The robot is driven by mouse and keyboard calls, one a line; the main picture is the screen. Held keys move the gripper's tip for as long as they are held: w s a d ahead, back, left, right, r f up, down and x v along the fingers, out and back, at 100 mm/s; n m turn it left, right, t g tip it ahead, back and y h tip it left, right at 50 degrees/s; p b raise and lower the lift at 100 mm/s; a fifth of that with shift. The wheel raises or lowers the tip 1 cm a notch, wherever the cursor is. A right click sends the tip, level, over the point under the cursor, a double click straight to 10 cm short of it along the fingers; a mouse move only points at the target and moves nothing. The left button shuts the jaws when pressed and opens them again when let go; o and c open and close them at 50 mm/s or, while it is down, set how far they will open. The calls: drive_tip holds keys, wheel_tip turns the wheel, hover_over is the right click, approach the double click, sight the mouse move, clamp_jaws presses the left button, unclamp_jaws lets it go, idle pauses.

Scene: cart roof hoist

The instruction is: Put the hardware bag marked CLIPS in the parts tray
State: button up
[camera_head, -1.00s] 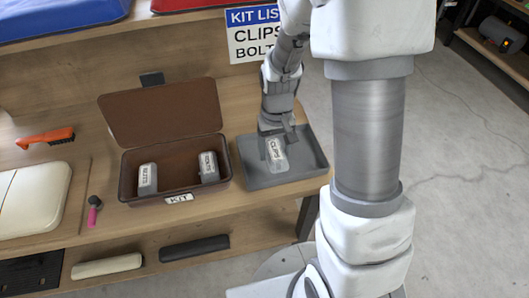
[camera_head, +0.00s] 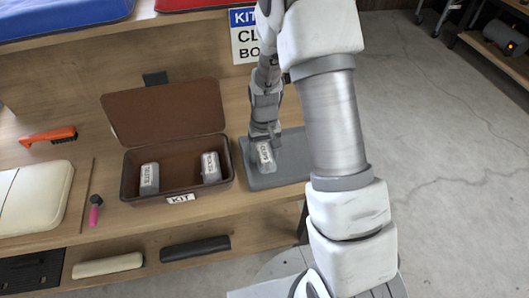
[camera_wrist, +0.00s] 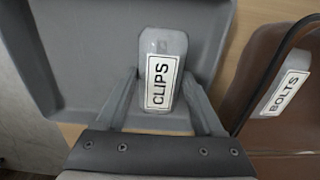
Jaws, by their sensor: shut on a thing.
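The clear hardware bag marked CLIPS (camera_wrist: 161,80) is between the two fingers of my gripper (camera_wrist: 160,92), which is shut on it. In the head view, the CLIPS bag (camera_head: 265,155) is over the left part of the grey parts tray (camera_head: 290,172). I cannot tell whether the bag touches the tray. My arm hides the tray's right side in the head view.
The open brown KIT box (camera_head: 180,150) stands just left of the tray. It holds a bag that seems marked NUTS (camera_head: 149,178) and a BOLTS bag (camera_head: 210,167). An orange brush (camera_head: 50,136) and a pink-handled tool (camera_head: 95,210) lie farther left.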

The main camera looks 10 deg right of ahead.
drive_tip(key=shift+f, duration=0.2)
drive_tip(key=o, duration=1.4)
drive_tip(key=shift+r, duration=0.1)
drive_tip(key=shift+o, duration=0.2)
wheel_tip(320, 180, up, 13)
drive_tip(key=p, duration=0.1)
wheel_tip(320, 180, up, 12)
drive_tip(key=t, duration=0.2)
hover_over(265, 153)
drive_tip(key=s, duration=0.7)
drive_tip(key=s+d+r+t, duration=0.1)
drive_tip(key=s+r+t, duration=0.2)
drive_tip(key=s+r, duration=0.4)
drive_tip(key=shift+s+r+t, duration=0.15)
drive_tip(key=shift+s+t, duration=0.15)
drive_tip(key=shift+s, duration=2.85)
